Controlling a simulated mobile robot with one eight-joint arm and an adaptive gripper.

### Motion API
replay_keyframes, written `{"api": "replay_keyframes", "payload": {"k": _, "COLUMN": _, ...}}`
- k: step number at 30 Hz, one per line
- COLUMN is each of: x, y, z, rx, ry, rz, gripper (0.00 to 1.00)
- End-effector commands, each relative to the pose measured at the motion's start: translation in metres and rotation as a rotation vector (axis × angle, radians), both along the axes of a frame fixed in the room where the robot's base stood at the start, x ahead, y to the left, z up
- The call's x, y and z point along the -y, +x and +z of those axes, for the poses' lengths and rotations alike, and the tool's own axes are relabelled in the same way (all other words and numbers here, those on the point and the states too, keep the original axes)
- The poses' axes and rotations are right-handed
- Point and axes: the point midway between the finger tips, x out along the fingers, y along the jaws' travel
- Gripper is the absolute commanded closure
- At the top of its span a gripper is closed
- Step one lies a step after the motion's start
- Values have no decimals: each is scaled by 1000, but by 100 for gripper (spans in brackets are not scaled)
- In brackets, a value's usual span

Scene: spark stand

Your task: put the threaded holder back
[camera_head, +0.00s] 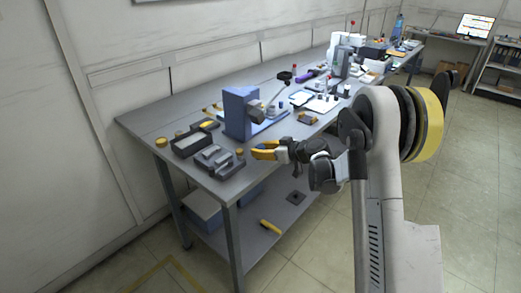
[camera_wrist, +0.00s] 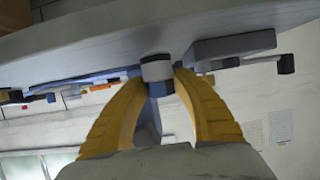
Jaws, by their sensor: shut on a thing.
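My gripper (camera_head: 258,151) is at the table's front edge in the head view, just in front of the blue block-shaped stand (camera_head: 236,112). In the wrist view my gripper (camera_wrist: 160,85) has its two yellow fingers closed around a small cylinder, which I take to be the threaded holder (camera_wrist: 157,69). It has a pale grey band and a dark blue part. The fingers hide its sides, and its thread cannot be made out. In the head view the holder is too small or hidden to tell.
A grey slotted block (camera_head: 214,163) and a dark tray (camera_head: 193,143) lie left of my gripper on the grey table (camera_head: 237,186). A small brass-coloured piece (camera_head: 240,151) is close by. Bottles and papers crowd the far end. The floor (camera_head: 465,215) at right is clear.

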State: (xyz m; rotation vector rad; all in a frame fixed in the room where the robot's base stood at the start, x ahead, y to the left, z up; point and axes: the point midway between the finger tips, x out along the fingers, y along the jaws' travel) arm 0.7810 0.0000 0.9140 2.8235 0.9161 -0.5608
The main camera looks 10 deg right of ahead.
Motion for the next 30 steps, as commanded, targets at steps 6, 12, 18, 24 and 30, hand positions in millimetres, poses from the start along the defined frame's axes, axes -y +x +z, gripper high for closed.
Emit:
{"api": "replay_keyframes", "payload": {"k": 6, "x": 0, "y": 0, "z": -5, "rx": 0, "ry": 0, "rz": 0, "gripper": 99}}
{"api": "replay_keyframes", "payload": {"k": 12, "x": 0, "y": 0, "z": -9, "rx": 0, "ry": 0, "rz": 0, "gripper": 99}}
{"api": "replay_keyframes", "payload": {"k": 18, "x": 0, "y": 0, "z": -13, "rx": 0, "ry": 0, "rz": 0, "gripper": 99}}
{"api": "replay_keyframes", "payload": {"k": 24, "x": 0, "y": 0, "z": -12, "rx": 0, "ry": 0, "rz": 0, "gripper": 41}}
{"api": "replay_keyframes", "payload": {"k": 30, "x": 1, "y": -1, "z": -12, "rx": 0, "ry": 0, "rz": 0, "gripper": 41}}
